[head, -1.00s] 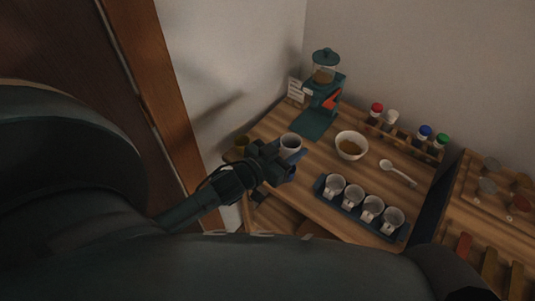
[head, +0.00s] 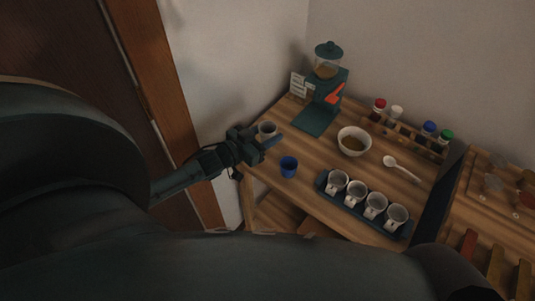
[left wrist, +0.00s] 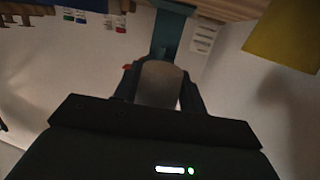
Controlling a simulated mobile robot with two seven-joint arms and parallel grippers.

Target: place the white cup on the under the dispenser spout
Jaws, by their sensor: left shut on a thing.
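The white cup (head: 267,129) is at the table's left side in the head view. My left gripper (head: 268,139) is shut on it, and its dark fingers hide part of the cup. In the left wrist view the cup (left wrist: 160,84) shows greyish between the two fingers. The teal dispenser (head: 328,90) stands at the back of the table, right of and behind the cup, with a red-orange lever and a flat base (head: 314,122). The held cup is left of this base and apart from it. The spout is too small to make out. My right gripper is out of view.
A blue cup (head: 288,167) stands near the table's front left. A white bowl (head: 354,141) with brown contents, a spoon (head: 401,168) and a tray (head: 325,187) of several cups lie to the right. A rack of lidded jars (head: 429,131) is behind.

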